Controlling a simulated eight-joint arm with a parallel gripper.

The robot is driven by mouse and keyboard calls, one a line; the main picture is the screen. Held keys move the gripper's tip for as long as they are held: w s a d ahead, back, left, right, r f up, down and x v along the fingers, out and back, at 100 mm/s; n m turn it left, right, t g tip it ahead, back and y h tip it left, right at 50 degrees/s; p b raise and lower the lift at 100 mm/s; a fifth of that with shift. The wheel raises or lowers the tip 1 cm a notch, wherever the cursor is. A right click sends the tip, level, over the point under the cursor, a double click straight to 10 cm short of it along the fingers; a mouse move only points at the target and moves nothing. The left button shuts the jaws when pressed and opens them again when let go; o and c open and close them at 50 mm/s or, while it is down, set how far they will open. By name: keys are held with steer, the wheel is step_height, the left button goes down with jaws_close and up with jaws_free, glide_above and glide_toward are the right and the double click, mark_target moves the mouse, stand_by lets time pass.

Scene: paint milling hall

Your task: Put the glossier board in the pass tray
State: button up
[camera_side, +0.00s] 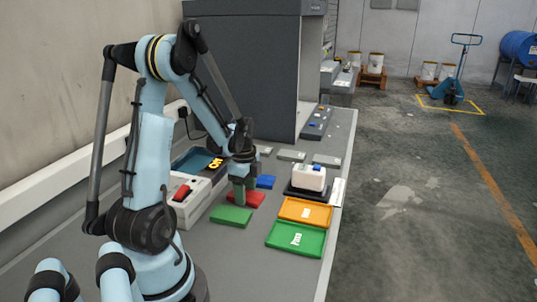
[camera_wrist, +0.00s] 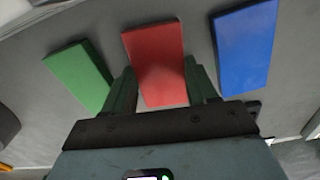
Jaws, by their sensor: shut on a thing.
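A red board (camera_side: 258,198) lies on the grey bench between a green board (camera_side: 231,216) and a blue board (camera_side: 265,181). My gripper (camera_side: 245,197) points down over the red board with its green fingers shut on its sides. In the wrist view, the red board (camera_wrist: 155,50) sits between my fingers (camera_wrist: 158,78), with the green board (camera_wrist: 78,75) to the left and the blue board (camera_wrist: 245,48) to the right. A soft pale patch shows on the red board near the fingers. I cannot tell whether it is lifted. The green pass tray (camera_side: 312,246), marked PASS, is empty.
An orange tray (camera_side: 290,209) adjoins the pass tray, with a white device (camera_side: 309,177) on a dark base behind. A grey box with a red switch (camera_side: 182,192) stands left of the boards. Several grey slabs (camera_side: 291,155) lie farther back. Bench between boards and trays is clear.

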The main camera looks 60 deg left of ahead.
steer(key=shift+r, duration=0.15)
steer(key=shift+r, duration=0.65)
steer(key=r, duration=0.3)
steer(key=shift+d, duration=0.2)
steer(key=w+d+r+n, duration=0.3)
steer(key=d+r+n, duration=0.2)
steer(key=d, duration=0.7)
steer(key=w+d+r+n, duration=0.4)
steer(key=d+r, duration=0.4)
steer(key=d, duration=0.4)
steer(key=shift+w+d+r+n, duration=0.15)
steer(key=shift+r+n, duration=0.05)
steer(key=shift+n, duration=0.3)
steer(key=s+a+f+m, duration=0.2)
steer(key=a+f+m, duration=0.1)
steer(key=a+m, duration=0.2)
steer(key=s+a+f+m, duration=0.2)
steer(key=a+f+m, duration=0.2)
steer(key=a, duration=0.4)
steer(key=shift+s+a+m, duration=0.15)
steer(key=shift+s+m, duration=0.25)
steer(key=shift+m, duration=0.1)
